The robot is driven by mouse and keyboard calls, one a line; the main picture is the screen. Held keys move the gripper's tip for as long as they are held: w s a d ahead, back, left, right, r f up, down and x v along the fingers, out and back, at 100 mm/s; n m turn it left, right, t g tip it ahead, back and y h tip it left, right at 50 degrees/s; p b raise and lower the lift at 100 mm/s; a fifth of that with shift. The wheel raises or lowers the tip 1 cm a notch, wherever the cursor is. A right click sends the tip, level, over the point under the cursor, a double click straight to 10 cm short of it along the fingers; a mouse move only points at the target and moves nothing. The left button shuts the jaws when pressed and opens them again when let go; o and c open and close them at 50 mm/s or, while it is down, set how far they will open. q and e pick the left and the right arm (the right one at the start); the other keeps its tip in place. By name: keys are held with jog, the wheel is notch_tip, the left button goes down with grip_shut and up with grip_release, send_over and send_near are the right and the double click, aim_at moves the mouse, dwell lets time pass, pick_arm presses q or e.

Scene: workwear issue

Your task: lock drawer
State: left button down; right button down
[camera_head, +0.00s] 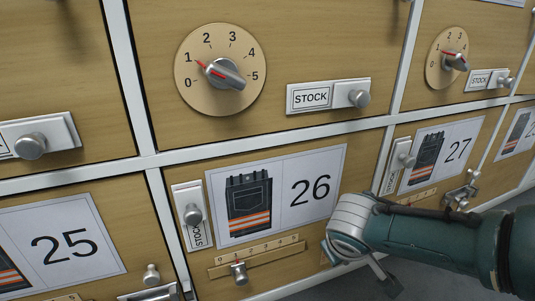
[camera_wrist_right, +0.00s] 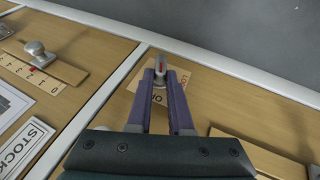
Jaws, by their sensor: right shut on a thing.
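In the right wrist view, my right gripper (camera_wrist_right: 162,78) is shut on a small grey lock knob (camera_wrist_right: 161,68) with a red mark. The knob sits on a small lettered plate (camera_wrist_right: 178,80) on a wooden front; the fingers hide part of the lettering. In the head view, my right arm (camera_head: 430,240) comes in from the right across the lower right of drawer 26 (camera_head: 335,155). Its fingertips and the lock knob are hidden there, so I cannot tell from that view which drawer the lock is on. My left gripper is not in view.
Drawer 26 has a slider knob (camera_head: 238,272) on a numbered strip. A dial (camera_head: 222,73) and a STOCK knob (camera_head: 358,97) are above it. Drawer 25 (camera_head: 60,240) is at left, drawer 27 (camera_head: 478,135) at right. Pale dividers separate the fronts.

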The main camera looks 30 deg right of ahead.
jog(key=shift+a+f+n+h+b, duration=0.2)
jog(key=shift+h+b, duration=0.15)
jog(key=shift+h, duration=0.25)
jog(key=shift+a+f+n+h+b, duration=0.1)
jog(key=shift+a+h+b, duration=0.15)
jog(key=shift+h, duration=0.35)
jog(key=shift+d, duration=0.1)
jog(key=c, duration=0.8)
grip_release()
jog(key=shift+r, duration=0.15)
jog(key=shift+p+v, duration=4.35)
jog(key=shift+v, duration=0.55)
